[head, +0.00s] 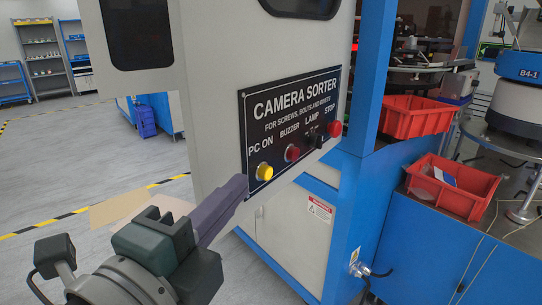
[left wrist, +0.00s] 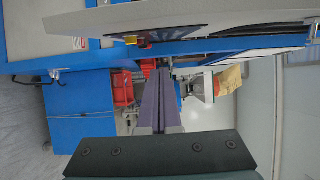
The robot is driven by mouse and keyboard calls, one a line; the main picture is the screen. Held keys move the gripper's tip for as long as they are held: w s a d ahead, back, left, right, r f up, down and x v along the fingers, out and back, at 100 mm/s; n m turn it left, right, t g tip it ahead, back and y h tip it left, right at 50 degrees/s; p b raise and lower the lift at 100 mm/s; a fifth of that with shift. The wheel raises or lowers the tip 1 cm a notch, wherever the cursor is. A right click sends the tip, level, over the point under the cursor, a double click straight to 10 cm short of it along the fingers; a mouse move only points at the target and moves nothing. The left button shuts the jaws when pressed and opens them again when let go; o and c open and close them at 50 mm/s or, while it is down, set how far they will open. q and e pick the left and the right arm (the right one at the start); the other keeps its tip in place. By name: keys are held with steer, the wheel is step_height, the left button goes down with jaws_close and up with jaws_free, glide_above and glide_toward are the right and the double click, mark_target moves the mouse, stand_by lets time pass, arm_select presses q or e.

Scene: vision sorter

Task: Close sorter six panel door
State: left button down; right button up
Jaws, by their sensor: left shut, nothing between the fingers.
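The sorter's panel door (head: 215,110) is a cream panel with a black CAMERA SORTER plate (head: 290,110) that carries a yellow button, red buttons and a dark switch. It stands out at an angle from the blue machine frame (head: 365,90). My left gripper (head: 241,184) is shut and empty, its purple-grey fingers at the panel's lower part, left of the yellow button (head: 264,171). In the left wrist view, the panel (left wrist: 200,18) runs across the top, above the closed fingers (left wrist: 160,74). I cannot tell whether the fingertips touch it. My right gripper is out of view.
Two red bins (head: 415,117) (head: 455,188) sit on the blue bench to the right. A round B4-1 feeder (head: 520,75) stands at the far right. The grey floor at left is open, with black-yellow tape (head: 80,222) and shelves behind.

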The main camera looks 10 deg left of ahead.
mark_target(222, 167)
arm_select(q)
steer(key=w, duration=0.1)
steer(key=w+a, duration=0.1)
steer(key=w, duration=0.1)
steer(key=w+a, duration=0.1)
steer(key=w, duration=0.1)
steer(key=shift+w+a, duration=0.1)
steer(key=shift+w, duration=0.1)
steer(key=shift+w+a, duration=0.15)
steer(key=shift+a, duration=0.25)
steer(key=shift+a, duration=0.15)
